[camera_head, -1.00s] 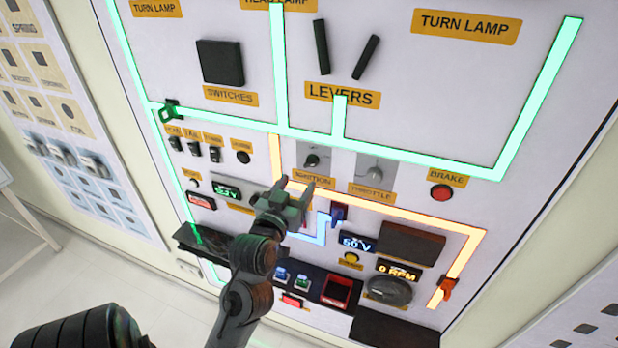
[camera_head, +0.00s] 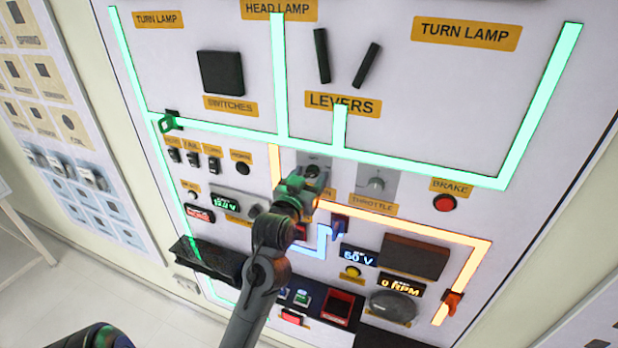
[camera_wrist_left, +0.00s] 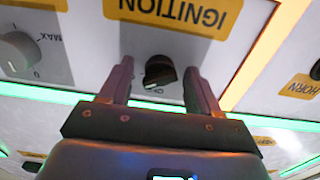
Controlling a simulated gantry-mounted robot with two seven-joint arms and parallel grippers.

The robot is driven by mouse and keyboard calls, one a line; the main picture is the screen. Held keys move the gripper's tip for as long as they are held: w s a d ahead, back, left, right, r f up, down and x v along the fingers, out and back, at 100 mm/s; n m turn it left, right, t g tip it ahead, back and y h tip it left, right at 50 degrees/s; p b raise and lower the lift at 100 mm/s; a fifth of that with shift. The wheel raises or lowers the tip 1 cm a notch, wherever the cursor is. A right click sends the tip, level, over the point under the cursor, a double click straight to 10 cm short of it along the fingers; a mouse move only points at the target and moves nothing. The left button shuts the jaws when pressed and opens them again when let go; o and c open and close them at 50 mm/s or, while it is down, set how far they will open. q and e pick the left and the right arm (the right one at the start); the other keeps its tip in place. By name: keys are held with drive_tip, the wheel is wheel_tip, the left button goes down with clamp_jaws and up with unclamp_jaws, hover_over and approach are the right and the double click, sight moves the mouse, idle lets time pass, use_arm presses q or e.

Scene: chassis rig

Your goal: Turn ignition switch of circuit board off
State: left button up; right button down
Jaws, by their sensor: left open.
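In the head view the switch plate (camera_head: 314,164) is partly covered by my gripper. My left gripper (camera_head: 302,182) is in front of it. In the left wrist view the open fingers of my left gripper (camera_wrist_left: 160,84) stand on either side of the knob, apart from it. My right gripper is not in view.
The throttle knob (camera_head: 376,184) sits just right of the ignition switch. A blue switch (camera_head: 340,228) is below, and a red brake button (camera_head: 445,203) is further right. Several small switches (camera_head: 193,159) are to the left. A dark ledge (camera_head: 215,262) juts out lower down.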

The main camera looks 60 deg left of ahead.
use_arm(q)
drive_tip(key=c, duration=1)
